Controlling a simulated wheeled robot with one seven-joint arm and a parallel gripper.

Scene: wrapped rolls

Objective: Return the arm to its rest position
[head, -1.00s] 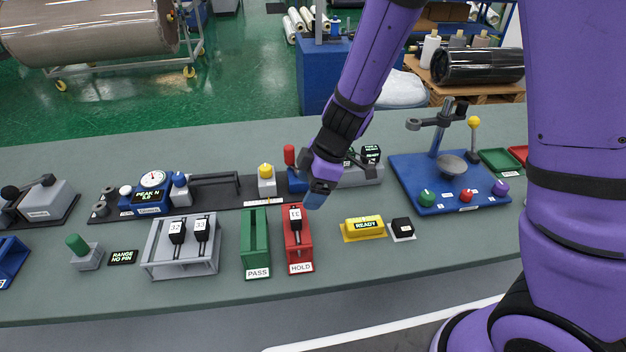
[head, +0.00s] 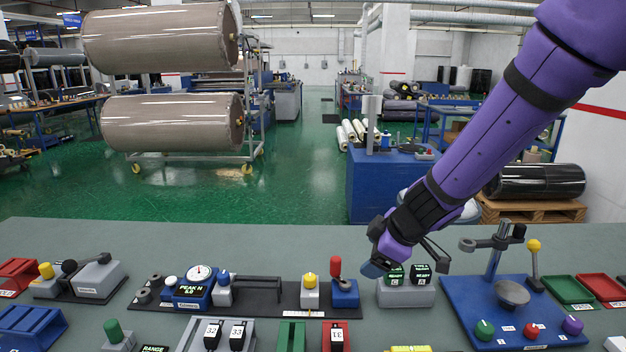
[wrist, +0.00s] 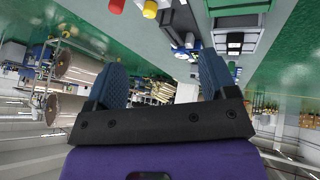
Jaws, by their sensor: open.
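The bench (head: 300,238) runs across the lower part of the head view. A black piece marked 31 (head: 337,338) sits in the red holder (head: 326,326).
On the bench are a gauge unit (head: 196,288), a grey rack holding two black pieces (head: 224,333), a green holder (head: 291,335) and a blue stand (head: 520,310) with a post right of my gripper. The bench's back strip is clear.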

